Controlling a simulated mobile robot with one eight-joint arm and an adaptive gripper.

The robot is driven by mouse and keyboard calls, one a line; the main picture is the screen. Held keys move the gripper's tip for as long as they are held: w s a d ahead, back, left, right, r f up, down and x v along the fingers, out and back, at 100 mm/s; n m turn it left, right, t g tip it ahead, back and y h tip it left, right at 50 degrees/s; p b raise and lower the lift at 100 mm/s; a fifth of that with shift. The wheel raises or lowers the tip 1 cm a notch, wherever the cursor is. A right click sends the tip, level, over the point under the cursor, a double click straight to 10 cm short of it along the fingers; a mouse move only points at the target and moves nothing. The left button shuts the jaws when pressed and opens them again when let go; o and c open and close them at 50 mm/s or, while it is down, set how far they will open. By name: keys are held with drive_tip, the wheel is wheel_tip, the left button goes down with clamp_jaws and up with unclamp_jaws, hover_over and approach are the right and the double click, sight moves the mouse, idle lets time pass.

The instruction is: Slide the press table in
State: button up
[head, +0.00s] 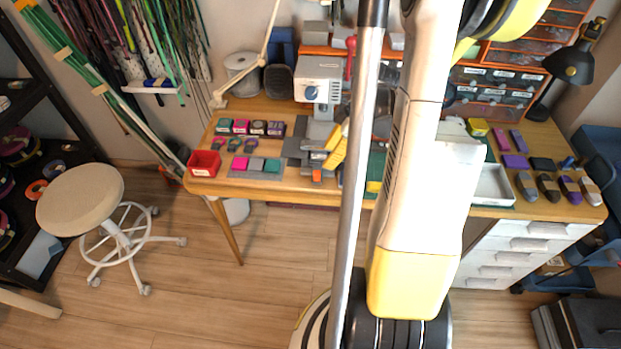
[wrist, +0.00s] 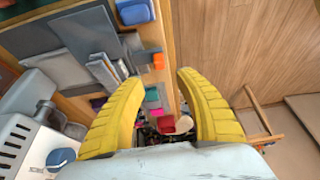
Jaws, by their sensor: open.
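The press (head: 320,78), a light grey machine with a blue knob, stands at the back of the workbench. Grey flat plates, which look like the press table (head: 318,131), lie in front of it. In the wrist view the press (wrist: 25,130) is at lower left, and the grey plates of its table (wrist: 88,35) are at upper left. My gripper (head: 335,148) is over the bench at the plates' right side, its yellow fingers partly hidden by my arm. In the wrist view my gripper (wrist: 158,80) is open with nothing held. I cannot tell whether a finger touches the table.
An orange block (head: 317,175) sits near the bench's front edge, with coloured blocks on a grey mat (head: 240,173) to its left. A red bin (head: 204,163) is at the left corner. A white tray (head: 492,185) lies at right. A stool (head: 80,200) stands on open floor.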

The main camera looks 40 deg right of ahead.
sight(318, 172)
drive_tip(key=b+x, duration=0.3)
drive_tip(key=x, duration=0.6)
drive_tip(key=shift+d, duration=0.1)
clamp_jaws()
